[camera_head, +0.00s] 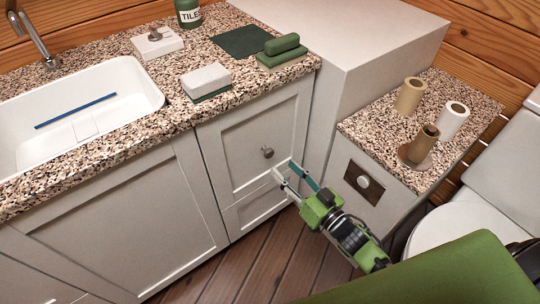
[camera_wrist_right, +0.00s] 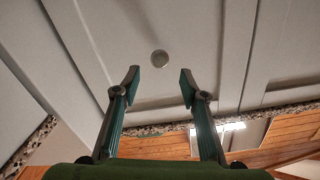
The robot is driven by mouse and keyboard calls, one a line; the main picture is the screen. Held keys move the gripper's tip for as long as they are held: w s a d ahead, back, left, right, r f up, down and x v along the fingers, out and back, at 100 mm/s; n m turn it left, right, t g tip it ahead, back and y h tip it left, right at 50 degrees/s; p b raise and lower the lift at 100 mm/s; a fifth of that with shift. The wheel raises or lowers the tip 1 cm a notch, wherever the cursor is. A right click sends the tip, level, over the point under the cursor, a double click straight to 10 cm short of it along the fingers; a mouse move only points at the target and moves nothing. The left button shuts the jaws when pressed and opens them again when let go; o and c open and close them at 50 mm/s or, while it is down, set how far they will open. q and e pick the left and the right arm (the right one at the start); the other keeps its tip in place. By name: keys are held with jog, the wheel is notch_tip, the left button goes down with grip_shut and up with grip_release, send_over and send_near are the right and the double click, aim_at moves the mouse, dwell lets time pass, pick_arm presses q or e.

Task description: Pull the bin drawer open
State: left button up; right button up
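A white panelled cabinet front (camera_head: 240,145) under the counter carries a round grey knob (camera_head: 267,152); I take it to be the bin drawer, which appears shut. The knob also shows in the right wrist view (camera_wrist_right: 160,58), centred a little beyond the fingertips. My right gripper (camera_head: 285,170) is in front of this panel, just below and right of the knob in the head view. In the right wrist view its two fingers (camera_wrist_right: 159,78) are spread apart with nothing between them. The knob is not gripped. My left gripper is not in view.
A speckled counter (camera_head: 120,140) with a white sink (camera_head: 90,110) runs along the left. A low cabinet (camera_head: 390,205) with a dark plate and knob (camera_head: 363,182) stands right of my gripper, rolls (camera_head: 410,95) on top. A toilet (camera_head: 460,225) is at far right. Wooden floor (camera_head: 265,260) is clear below the panel.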

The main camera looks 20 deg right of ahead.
aim_at(271, 155)
jog(key=b+x, duration=0.1)
jog(key=x, duration=0.7)
jog(key=shift+w+f, duration=0.1)
jog(key=shift+w, duration=0.1)
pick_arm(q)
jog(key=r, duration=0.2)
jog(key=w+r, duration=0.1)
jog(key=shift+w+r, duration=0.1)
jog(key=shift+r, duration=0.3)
pick_arm(e)
grip_shut()
